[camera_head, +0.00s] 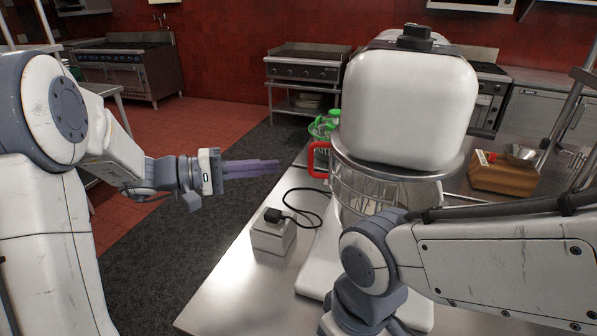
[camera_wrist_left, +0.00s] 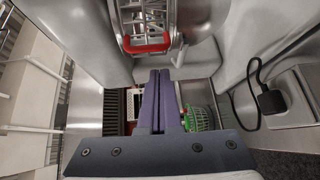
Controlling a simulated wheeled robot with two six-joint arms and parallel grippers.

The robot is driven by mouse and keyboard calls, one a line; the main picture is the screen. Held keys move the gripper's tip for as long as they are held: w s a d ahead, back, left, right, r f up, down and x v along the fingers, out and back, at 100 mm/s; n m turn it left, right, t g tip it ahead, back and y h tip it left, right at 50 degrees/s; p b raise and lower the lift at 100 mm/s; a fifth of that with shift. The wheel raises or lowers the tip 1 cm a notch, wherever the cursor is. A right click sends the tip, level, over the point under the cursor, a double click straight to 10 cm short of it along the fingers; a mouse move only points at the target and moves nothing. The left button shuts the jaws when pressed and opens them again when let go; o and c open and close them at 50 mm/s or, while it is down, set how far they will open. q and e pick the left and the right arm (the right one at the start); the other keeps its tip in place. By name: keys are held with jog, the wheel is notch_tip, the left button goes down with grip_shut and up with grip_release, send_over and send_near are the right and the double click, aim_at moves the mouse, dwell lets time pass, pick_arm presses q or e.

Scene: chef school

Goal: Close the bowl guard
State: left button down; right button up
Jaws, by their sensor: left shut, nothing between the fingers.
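The white stand mixer (camera_head: 408,110) stands on the steel table. Its wire bowl guard (camera_head: 350,187) shows below the metal rim under the mixer head, and it also shows at the top of the left wrist view (camera_wrist_left: 140,14). The guard's red handle (camera_head: 313,160) sticks out on the mixer's left side and also shows in the left wrist view (camera_wrist_left: 146,46). My left gripper (camera_head: 277,167) has its purple fingers shut and empty, pointing at the handle, with a gap to it. My right arm covers the lower mixer; its gripper is out of view.
A grey socket box (camera_head: 273,233) with a black plug and cable sits on the table (camera_head: 235,285) in front of the handle. A green basket (camera_head: 325,125) stands behind it.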

pick_arm(q)
jog(key=w+d+t+p, duration=0.2)
jog(key=d+p, duration=0.3)
jog(key=d, duration=0.1)
jog(key=shift+w+d+r+n, duration=0.15)
jog(key=shift+d+r+n, duration=0.15)
jog(key=shift+r, duration=0.1)
dwell(0.5)
